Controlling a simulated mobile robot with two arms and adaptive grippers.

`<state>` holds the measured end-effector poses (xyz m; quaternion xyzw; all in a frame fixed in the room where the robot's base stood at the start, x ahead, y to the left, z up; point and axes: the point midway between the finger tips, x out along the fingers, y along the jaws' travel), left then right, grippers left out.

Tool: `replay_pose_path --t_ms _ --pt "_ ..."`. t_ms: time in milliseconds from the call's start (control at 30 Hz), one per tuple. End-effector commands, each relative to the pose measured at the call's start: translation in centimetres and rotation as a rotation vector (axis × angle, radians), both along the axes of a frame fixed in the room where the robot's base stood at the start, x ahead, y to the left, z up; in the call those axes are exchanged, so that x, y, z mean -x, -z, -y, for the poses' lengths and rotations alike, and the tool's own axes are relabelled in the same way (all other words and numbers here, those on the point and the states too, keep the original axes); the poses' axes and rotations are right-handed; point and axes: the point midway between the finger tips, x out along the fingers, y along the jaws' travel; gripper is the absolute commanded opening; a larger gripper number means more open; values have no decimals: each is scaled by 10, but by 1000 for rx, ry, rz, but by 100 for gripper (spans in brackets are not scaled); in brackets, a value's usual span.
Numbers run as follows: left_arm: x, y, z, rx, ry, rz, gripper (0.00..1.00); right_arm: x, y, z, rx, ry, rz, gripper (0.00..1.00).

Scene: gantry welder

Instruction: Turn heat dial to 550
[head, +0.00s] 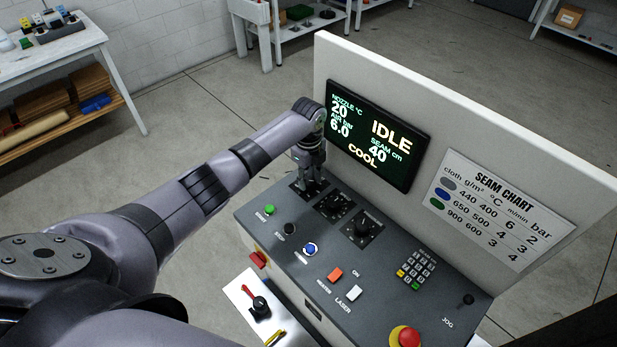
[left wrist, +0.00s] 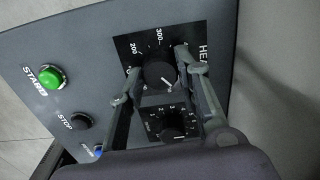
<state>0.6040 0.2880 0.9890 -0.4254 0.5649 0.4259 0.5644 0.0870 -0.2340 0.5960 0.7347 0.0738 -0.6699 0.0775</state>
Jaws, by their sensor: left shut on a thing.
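The heat dial (left wrist: 160,74) is a round black knob on a black plate marked HEA, with 200 and 300 readable on its scale in the left wrist view. A pale mark on the knob points to the lower right of that view; the number it stands at is not readable. My left gripper (left wrist: 157,72) has a finger on each side of the knob and is shut on it. In the head view my left gripper (head: 312,178) reaches down onto the panel's back left corner and hides most of the dial. My right gripper is not in view.
The display (head: 375,135) reads IDLE, nozzle 20, air 6.0, seam 40, COOL. A second dial (left wrist: 173,126) sits close beside the heat dial. The panel (head: 262,215) also carries a green button (head: 270,210), a keypad (head: 416,270) and a red emergency button (head: 405,338). A seam chart (head: 490,208) hangs behind.

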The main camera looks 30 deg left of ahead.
Motion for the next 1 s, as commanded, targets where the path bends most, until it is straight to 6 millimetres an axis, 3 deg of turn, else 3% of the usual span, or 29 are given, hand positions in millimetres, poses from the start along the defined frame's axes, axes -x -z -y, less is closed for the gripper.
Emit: replay_pose_path --t_ms 467,500,800,1000 --pt "-3 -3 0 0 16 8 3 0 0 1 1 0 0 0" --pt "-3 -3 0 0 16 8 31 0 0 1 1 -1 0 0" --pt "-1 -2 0 0 16 4 51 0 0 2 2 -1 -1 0" --pt "-1 -1 0 1 16 2 51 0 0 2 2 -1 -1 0"
